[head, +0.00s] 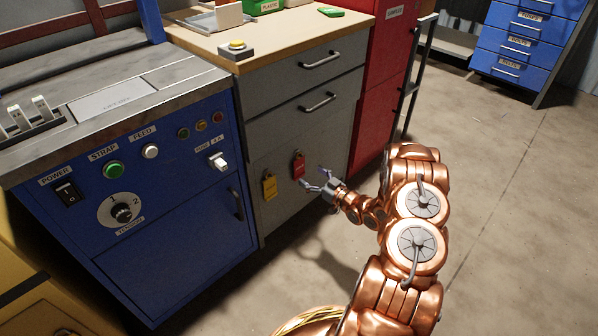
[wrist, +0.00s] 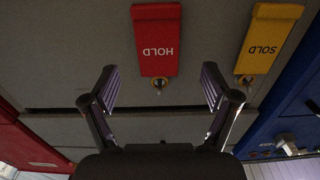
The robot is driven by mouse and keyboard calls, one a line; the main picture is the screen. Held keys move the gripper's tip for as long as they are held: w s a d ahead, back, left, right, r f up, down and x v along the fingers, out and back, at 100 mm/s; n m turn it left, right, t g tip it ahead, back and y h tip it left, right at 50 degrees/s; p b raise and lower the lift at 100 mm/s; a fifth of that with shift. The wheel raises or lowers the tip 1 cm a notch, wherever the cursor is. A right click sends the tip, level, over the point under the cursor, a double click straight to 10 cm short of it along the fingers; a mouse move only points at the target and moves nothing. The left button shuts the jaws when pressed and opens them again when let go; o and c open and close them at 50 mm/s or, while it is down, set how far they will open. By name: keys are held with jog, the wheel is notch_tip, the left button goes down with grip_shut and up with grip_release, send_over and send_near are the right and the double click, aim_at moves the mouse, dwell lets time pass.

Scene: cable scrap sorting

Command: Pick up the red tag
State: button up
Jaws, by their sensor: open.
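The red tag (head: 298,166) hangs on the front of the grey cabinet, to the right of a yellow tag (head: 269,186). In the wrist view the red tag (wrist: 157,38) reads HOLD upside down and hangs by a small ring on a hook. The yellow tag (wrist: 267,40) reads SOLD, to its right there. My gripper (head: 316,181) is open and empty in front of the cabinet, close to the red tag. In the wrist view the fingertips (wrist: 158,88) stand apart to either side of the red tag's ring end, with the tag beyond them.
The grey cabinet (head: 335,132) has drawers with bar handles above the tags. A blue machine (head: 175,235) with knobs and buttons stands at left. A red cabinet (head: 385,85) is at right. A blue drawer unit (head: 525,45) stands farther back. The floor (head: 520,210) at right is clear.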

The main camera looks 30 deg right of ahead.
aim_at(300, 166)
jog(key=shift+r+b+x, duration=0.2)
jog(key=shift+b+x, duration=0.4)
jog(key=shift+x, duration=0.8)
jog(key=shift+r+b+x, duration=0.2)
jog(key=shift+b+x, duration=0.35)
jog(key=shift+x, duration=0.8)
jog(key=shift+c, duration=0.3)
jog(key=c, duration=0.9)
